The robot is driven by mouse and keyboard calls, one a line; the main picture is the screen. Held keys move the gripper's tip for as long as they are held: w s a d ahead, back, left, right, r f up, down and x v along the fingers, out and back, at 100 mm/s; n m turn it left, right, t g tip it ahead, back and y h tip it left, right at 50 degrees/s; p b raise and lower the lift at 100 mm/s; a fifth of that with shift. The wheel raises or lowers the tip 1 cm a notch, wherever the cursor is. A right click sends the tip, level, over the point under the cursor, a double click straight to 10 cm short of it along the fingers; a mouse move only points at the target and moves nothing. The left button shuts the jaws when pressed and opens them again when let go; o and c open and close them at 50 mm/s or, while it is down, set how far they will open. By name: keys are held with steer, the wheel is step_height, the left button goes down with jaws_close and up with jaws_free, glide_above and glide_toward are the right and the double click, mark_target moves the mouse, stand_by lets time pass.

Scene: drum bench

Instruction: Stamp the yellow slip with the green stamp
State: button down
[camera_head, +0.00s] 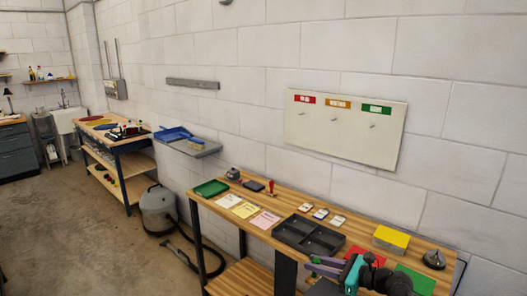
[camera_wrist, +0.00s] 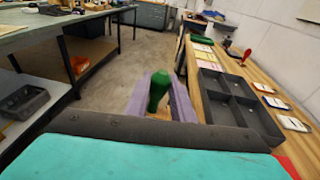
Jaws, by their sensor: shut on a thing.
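The yellow slip (camera_head: 245,210) lies flat on the wooden bench, between a white slip (camera_head: 228,201) and a pink slip (camera_head: 265,219). The yellow slip also shows small and far off in the wrist view (camera_wrist: 203,48). The stamp's lower end is mostly hidden by the fingers.
A dark compartment tray (camera_head: 308,237) lies between my gripper and the slips. A green tray (camera_head: 211,188), a dark pad (camera_head: 252,185) and a red-handled stamp (camera_head: 271,187) are toward the far end. Several small cards (camera_head: 321,213) lie along the back. A yellow-topped block (camera_head: 391,237) stands right.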

step_height(320, 180, down, 8)
steer(key=b, duration=0.5)
steer(key=shift+s, duration=0.4)
